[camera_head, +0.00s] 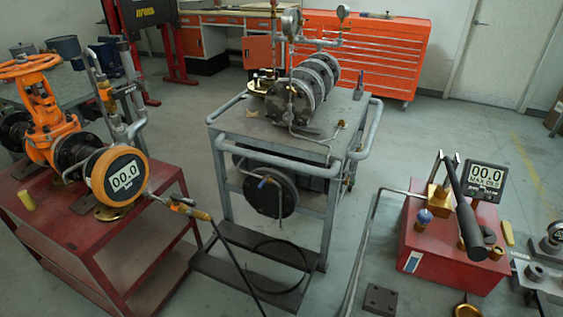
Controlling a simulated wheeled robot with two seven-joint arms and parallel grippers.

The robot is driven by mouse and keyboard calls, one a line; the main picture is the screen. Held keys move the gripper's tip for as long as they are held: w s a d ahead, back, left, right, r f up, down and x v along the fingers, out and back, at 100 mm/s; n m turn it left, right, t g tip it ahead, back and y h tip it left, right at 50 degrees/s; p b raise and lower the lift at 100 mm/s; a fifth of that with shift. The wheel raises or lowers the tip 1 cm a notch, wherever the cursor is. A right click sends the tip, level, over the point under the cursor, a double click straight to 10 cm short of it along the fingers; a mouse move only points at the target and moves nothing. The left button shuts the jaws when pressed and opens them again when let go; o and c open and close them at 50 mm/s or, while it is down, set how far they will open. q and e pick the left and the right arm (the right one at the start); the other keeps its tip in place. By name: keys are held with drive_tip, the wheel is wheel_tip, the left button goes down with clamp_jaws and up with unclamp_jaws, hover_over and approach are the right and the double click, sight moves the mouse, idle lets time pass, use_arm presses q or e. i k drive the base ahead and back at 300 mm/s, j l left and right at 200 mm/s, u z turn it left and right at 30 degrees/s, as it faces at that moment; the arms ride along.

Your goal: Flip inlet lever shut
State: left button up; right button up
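Neither of my grippers shows in the camera_head view. An orange gate valve (45,118) with a handwheel (30,66) stands at the left on a red stand. A round orange-rimmed gauge (118,177) reading 00.0 is in front of it. A small orange-yellow fitting (188,208) joins the valve assembly to a black hose at the gauge's lower right. Another yellow-orange fitting (106,94) is on the upright pipework behind the gauge. I cannot tell which part is the inlet lever, or whether it is open or shut.
A grey cart (270,128) with flanged pipework stands in the middle. A red pump unit (445,255) with a black handle (470,210) and a 00.0 display (486,180) is at the right. The hose (236,266) hangs between the red stand (130,260) and cart.

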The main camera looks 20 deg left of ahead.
sight(175, 196)
drive_tip(key=u, duration=1.3)
